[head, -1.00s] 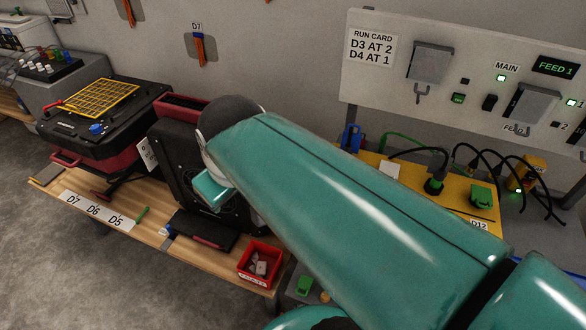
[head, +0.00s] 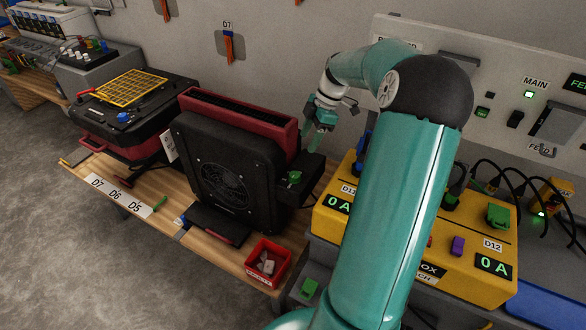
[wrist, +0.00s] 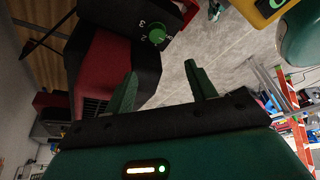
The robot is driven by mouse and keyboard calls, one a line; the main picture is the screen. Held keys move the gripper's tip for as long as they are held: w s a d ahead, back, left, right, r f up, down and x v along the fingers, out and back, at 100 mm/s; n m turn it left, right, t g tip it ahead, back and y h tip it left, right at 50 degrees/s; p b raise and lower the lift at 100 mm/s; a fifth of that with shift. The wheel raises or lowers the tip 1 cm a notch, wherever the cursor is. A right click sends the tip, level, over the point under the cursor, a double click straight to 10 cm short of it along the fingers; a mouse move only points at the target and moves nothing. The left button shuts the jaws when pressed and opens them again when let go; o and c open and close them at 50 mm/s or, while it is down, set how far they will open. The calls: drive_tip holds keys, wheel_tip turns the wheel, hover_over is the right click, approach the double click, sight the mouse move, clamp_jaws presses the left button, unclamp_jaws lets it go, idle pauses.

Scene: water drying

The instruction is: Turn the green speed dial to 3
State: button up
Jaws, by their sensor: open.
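The green speed dial (head: 293,178) sits on a small black control box on the right side of the black-and-red fan unit (head: 222,165). In the wrist view the green dial (wrist: 157,36) is ahead of my fingers, with a white 3 and 2 printed beside it; its pointer setting is too small to read surely. My gripper (head: 316,135) is above and behind the dial in the head view. In the wrist view my gripper (wrist: 160,78) is open and empty, its two green fingers apart and not touching the dial.
A yellow power box (head: 335,213) with cables stands right of the fan unit. A red bin (head: 267,262) sits at the bench front. Another black-and-red machine (head: 140,115) with a yellow grille stands to the left. A ladder (wrist: 295,115) shows in the wrist view.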

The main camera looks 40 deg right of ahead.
sight(295, 174)
drive_tip(key=x, duration=0.9)
drive_tip(key=d+x, duration=0.1)
drive_tip(key=x, duration=0.4)
drive_tip(key=shift+s+d+f, duration=0.1)
drive_tip(key=shift+s+f, duration=0.05)
drive_tip(key=shift+s, duration=0.05)
drive_tip(key=c, duration=1)
